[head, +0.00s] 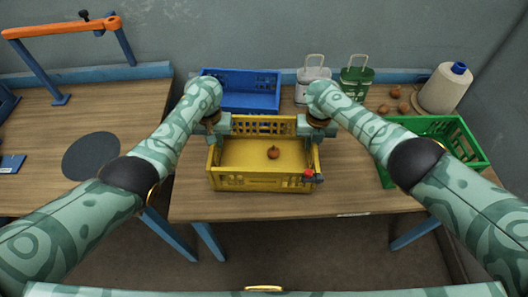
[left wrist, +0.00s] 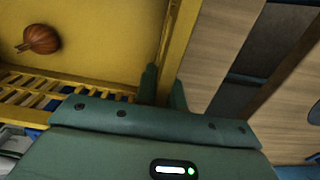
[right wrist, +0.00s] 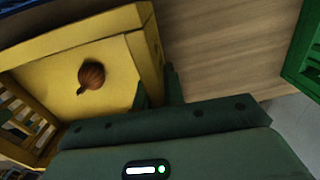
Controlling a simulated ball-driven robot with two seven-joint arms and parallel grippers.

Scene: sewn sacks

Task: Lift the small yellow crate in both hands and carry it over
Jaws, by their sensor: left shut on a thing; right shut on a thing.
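The small yellow crate (head: 262,184) is at the middle of the right table, with one brown onion (head: 273,153) inside on its floor. The onion also shows in the left wrist view (left wrist: 40,39) and the right wrist view (right wrist: 91,75). My left gripper (head: 216,138) is shut on the crate's left wall, and its fingers straddle the rim in the left wrist view (left wrist: 163,88). My right gripper (head: 317,136) is shut on the right wall, near the back. The crate looks about level. I cannot tell whether its base touches the table.
A blue crate (head: 245,92) stands behind. A white container (head: 313,75), a green container (head: 355,82), several loose onions (head: 395,93) and a thread cone (head: 443,90) are back right. A green crate (head: 440,130) is at right. A gap separates the left table (head: 50,130), which holds a dark disc (head: 91,155).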

